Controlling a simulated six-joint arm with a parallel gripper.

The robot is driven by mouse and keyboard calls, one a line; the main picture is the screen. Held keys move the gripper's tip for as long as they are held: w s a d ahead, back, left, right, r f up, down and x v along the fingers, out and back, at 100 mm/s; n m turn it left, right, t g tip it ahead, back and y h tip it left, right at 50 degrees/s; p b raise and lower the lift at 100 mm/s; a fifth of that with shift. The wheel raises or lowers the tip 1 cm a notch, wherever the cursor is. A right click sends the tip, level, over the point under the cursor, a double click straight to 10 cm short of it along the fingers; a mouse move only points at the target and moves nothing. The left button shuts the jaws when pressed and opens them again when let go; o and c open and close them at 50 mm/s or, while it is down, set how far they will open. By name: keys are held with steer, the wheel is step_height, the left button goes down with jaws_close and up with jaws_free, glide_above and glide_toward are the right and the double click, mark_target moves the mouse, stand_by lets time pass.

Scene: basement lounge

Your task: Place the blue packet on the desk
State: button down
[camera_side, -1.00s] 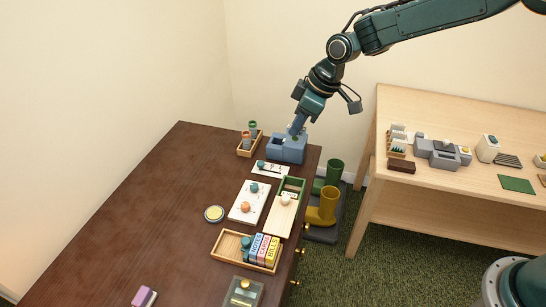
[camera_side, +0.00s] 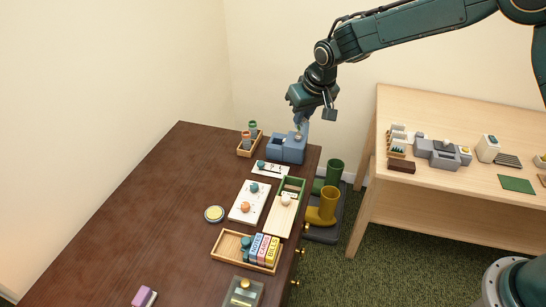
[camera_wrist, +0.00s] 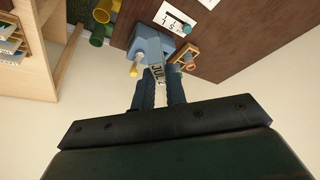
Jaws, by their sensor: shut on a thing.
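A blue packet lettered NOTES (camera_side: 256,246) stands in a wooden tray on the dark brown desk (camera_side: 150,200). My gripper (camera_side: 299,133) is at the far right end of the desk, just over a blue-grey box (camera_side: 285,150), well away from that tray. In the wrist view my gripper (camera_wrist: 160,78) is shut on a narrow pale piece with dark letters that look like JUL (camera_wrist: 156,76). The blue-grey box (camera_wrist: 148,44) is just beyond the fingertips. Whether the held piece touches the box I cannot tell.
The wooden tray (camera_side: 226,247) also holds pink and yellow packets. Boards with knobs, a round yellow tin (camera_side: 214,214) and a small wooden holder (camera_side: 250,144) are on the desk. The desk's left half is mostly clear.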

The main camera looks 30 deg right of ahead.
steer(key=d+m+h, duration=0.1)
steer(key=m, duration=0.2)
steer(key=m+g+h, duration=0.1)
steer(key=m, duration=0.2)
steer(key=w+d+m+h, duration=0.1)
steer(key=m, duration=0.1)
steer(key=shift+w+d+r+m, duration=0.1)
steer(key=shift+d+r+m, duration=0.2)
steer(key=shift+m, duration=0.1)
steer(key=shift+f, duration=0.1)
step_height(320, 180, down, 16)
steer(key=shift+r, duration=0.15)
steer(key=shift+f, duration=2.15)
steer(key=shift+f, duration=0.15)
steer(key=c, duration=1.4)
jaws_free()
steer(key=shift+c, duration=0.2)
